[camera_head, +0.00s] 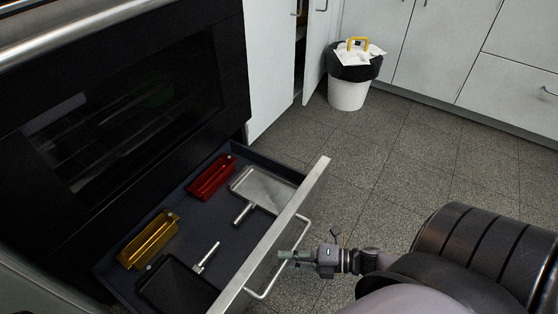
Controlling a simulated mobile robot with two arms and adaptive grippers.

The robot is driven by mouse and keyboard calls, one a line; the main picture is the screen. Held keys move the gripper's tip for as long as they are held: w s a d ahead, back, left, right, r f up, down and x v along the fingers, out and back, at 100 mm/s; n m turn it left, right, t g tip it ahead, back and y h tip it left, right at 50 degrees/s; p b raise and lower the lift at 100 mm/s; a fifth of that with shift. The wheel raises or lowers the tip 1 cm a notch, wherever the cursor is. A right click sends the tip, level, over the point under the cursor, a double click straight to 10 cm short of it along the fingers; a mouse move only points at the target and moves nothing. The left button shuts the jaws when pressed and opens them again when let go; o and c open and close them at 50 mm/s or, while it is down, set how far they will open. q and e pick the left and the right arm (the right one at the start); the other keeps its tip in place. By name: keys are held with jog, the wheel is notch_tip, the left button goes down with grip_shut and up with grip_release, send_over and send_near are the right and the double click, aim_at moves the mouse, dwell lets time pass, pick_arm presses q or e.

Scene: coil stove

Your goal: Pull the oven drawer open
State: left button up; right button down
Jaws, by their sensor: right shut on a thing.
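The oven drawer (272,237) is pulled out from under the black oven (130,110). Its pale metal front carries a bar handle (268,290) on the outer side. My right gripper (287,256) is at this handle, with its fingers shut on the bar. Inside the drawer lie a red loaf-shaped tin (211,178), a yellow loaf-shaped tin (149,240), a grey pan (264,188) with a handle and a dark pan (176,289) with a pale handle. My left gripper is not in view.
A white bin (348,94) with a black liner stands at the back by pale cabinets (440,50). A cabinet door (318,50) beside the oven stands ajar. The tiled floor (400,160) between drawer and cabinets is clear.

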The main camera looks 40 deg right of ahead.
jog(key=shift+s, duration=0.25)
jog(key=c, duration=2.1)
grip_release()
jog(key=shift+f, duration=0.1)
jog(key=o, duration=0.3)
jog(key=shift+s+d, duration=0.15)
jog(key=shift+o, duration=1)
jog(key=v, duration=1.1)
jog(key=shift+s+d+r, duration=0.25)
